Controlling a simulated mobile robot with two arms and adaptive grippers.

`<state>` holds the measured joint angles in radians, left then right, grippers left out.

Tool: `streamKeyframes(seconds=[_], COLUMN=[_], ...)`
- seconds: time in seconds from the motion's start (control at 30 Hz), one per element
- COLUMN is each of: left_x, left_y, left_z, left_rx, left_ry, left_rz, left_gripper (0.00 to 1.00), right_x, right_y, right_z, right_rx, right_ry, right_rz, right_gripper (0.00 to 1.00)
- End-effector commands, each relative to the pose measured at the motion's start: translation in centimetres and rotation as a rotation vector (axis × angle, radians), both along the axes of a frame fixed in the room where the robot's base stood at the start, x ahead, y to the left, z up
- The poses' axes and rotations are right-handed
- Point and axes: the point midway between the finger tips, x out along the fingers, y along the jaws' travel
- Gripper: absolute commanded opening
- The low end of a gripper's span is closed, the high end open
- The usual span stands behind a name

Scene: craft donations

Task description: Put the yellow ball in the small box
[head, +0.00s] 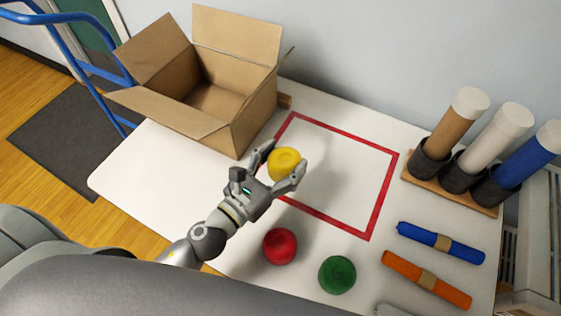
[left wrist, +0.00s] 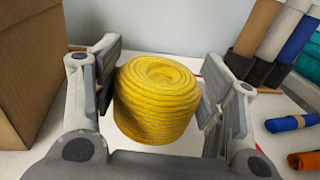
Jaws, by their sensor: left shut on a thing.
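The yellow ball (head: 285,163) is a wound, ribbed ball that also shows large in the left wrist view (left wrist: 157,98). My left gripper (head: 279,166) is shut on it, with one finger on each side, and appears to hold it above the white table near the left side of the red outline. The open cardboard box (head: 240,128) stands at the back left of the table with its flaps spread and looks empty inside. In the left wrist view the box (left wrist: 30,75) is at the left edge. My right gripper is not in view.
A red ball (head: 280,246) and a green ball (head: 337,274) lie at the front of the table (head: 140,175). Blue (head: 440,242) and orange (head: 426,279) rolls lie at right. A rack (head: 455,190) holds upright tubes at the back right. The red outline (head: 385,185) is bare inside.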

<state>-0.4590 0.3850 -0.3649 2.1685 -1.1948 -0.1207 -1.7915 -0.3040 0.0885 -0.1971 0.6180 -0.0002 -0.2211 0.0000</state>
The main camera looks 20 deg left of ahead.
Motion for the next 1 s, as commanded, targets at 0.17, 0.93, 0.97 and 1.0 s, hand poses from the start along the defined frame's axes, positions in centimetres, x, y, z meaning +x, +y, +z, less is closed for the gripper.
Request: streamKeyframes(seconds=[0.17, 0.93, 0.97, 1.0], left_x=[2.8, 5.0, 4.9, 4.9], left_y=[1.6, 2.9, 2.9, 2.9], left_z=[-3.7, -9.3, -9.3, -9.3], left_rx=[-0.003, -0.001, -0.001, -0.001], left_ry=[0.001, -0.001, -0.001, -0.001], left_rz=[0.004, 0.000, 0.000, 0.000], left_gripper=[0.42, 0.42, 0.42, 0.42], right_x=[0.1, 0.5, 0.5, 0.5], right_y=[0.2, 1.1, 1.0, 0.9], right_z=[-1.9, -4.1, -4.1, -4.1], right_rx=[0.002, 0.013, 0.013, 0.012], right_ry=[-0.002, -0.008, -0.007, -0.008], right_rz=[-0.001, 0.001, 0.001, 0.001], right_gripper=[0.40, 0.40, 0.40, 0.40])
